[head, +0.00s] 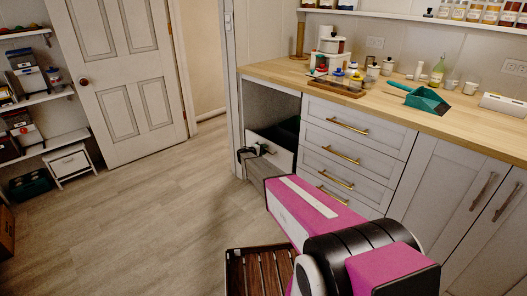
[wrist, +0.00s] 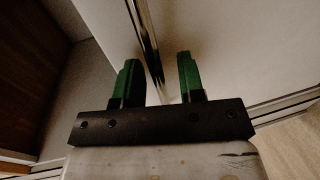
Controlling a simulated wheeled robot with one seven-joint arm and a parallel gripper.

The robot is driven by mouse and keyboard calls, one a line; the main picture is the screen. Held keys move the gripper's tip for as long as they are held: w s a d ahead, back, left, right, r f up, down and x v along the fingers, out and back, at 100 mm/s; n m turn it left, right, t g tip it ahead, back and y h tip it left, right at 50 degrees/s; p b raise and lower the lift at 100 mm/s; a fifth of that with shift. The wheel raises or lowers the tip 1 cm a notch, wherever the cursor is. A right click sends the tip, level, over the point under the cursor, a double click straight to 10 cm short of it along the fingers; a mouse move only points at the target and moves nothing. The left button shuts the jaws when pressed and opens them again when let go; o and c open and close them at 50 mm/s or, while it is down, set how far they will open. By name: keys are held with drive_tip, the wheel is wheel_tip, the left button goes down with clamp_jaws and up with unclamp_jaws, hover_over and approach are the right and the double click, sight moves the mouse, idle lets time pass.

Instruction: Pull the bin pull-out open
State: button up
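The bin pull-out (head: 283,154) is in the lower cabinet left of the drawers, with a pale front panel and a dark bin (head: 288,130) behind it. My gripper (head: 262,149) is at this front panel. In the wrist view my gripper's green fingers (wrist: 158,60) stand apart over the pale panel (wrist: 230,45). A shiny metal bar (wrist: 149,40), which looks like its handle, runs between the fingers from the top edge. I cannot tell whether either finger touches it. My arm hides the lower part of the pull-out.
Drawers with brass handles (head: 340,155) and cabinet doors (head: 430,180) stand to the right under a wooden counter (head: 440,115). A slatted wooden thing (head: 262,272) is on the floor beside my arm. The floor (head: 130,215) to the left is clear.

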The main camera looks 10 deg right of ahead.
clamp_jaws()
drive_tip(key=shift+s, duration=0.1)
drive_tip(key=f+v, duration=0.3)
drive_tip(key=v, duration=1.3)
drive_tip(key=a+f+v, duration=0.1)
drive_tip(key=f+v, duration=0.2)
drive_tip(key=v, duration=1.3)
drive_tip(key=s+f+v, duration=0.1)
drive_tip(key=f+v, duration=0.2)
drive_tip(key=v, duration=1.4)
drive_tip(key=shift+a+f, duration=0.3)
drive_tip(key=shift+s, duration=0.1)
unclamp_jaws()
drive_tip(key=v, duration=1.1)
